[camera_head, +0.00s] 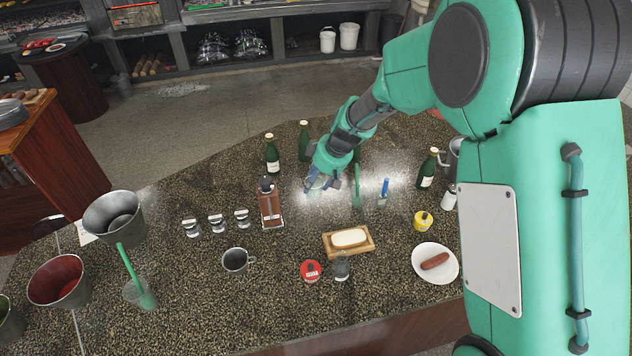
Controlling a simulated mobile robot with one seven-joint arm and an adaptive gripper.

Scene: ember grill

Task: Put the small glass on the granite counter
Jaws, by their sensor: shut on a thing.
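My gripper (318,180) is over the back middle of the granite counter (200,270), pointing down. It is shut on a small clear glass (314,190), which is partly hidden by the fingers and hard to make out against the speckled stone. I cannot tell whether the glass touches the counter or hangs just above it. The wooden stand with a dark top (270,203) is to the left of the gripper, and a green-handled tool (357,188) is close to its right.
Green bottles (271,155) stand behind the gripper. A butter board (348,241), red tin (310,271), dark glass (341,267) and metal mug (236,261) are in front. A sausage plate (435,262) is at right. Bare counter lies between the gripper and the board.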

